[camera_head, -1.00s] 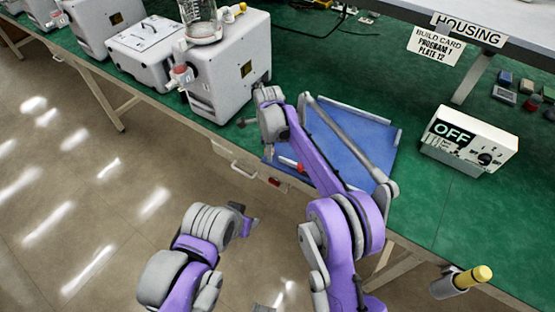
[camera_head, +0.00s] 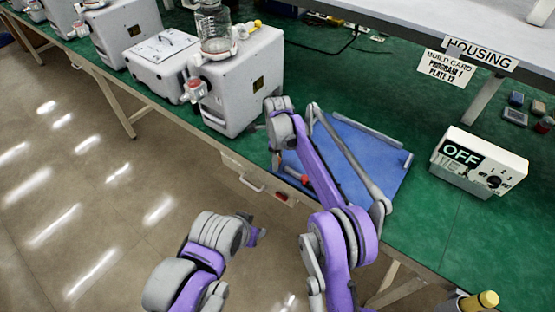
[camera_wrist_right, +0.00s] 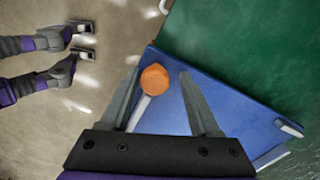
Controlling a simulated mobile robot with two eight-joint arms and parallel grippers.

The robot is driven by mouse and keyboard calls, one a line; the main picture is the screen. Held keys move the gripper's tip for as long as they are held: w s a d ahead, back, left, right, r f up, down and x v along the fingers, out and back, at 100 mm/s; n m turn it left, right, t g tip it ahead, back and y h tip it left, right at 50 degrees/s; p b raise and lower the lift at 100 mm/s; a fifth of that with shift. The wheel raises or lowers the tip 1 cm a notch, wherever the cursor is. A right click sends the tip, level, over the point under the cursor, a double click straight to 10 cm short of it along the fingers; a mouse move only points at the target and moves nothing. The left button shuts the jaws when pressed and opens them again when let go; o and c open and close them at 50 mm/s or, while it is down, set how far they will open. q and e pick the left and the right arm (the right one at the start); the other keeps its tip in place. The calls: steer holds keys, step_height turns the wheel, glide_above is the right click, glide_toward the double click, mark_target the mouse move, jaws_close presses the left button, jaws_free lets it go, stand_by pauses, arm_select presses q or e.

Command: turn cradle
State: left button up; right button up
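The cradle is a blue plate (camera_head: 375,165) with grey rails along its edges, lying on the green bench near its front edge. A handle with an orange-red knob (camera_head: 290,178) sits at its front left corner. The knob (camera_wrist_right: 153,78) and its pale stem show in the right wrist view. My right gripper (camera_head: 277,160) is close beside the knob; in the wrist view its fingers (camera_wrist_right: 159,74) are apart, with the knob between them in the picture. I cannot tell whether they touch it. My left gripper (camera_head: 257,236) hangs over the floor, empty; its fingers (camera_wrist_right: 84,40) look apart.
White pump housings (camera_head: 240,80) stand left of the cradle, one with a glass jar (camera_head: 213,30). A control box reading OFF (camera_head: 480,165) stands to the right. A raised shelf (camera_head: 430,20) crosses the back. Green bench between cradle and box is clear.

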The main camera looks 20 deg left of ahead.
steer(key=shift+s+r, duration=0.1)
steer(key=shift+r, duration=0.05)
step_height(320, 180, up, 11)
steer(key=shift+f+p, duration=0.2)
steer(key=shift+p, duration=0.25)
steer(key=shift+d, duration=0.1)
stand_by(0.4)
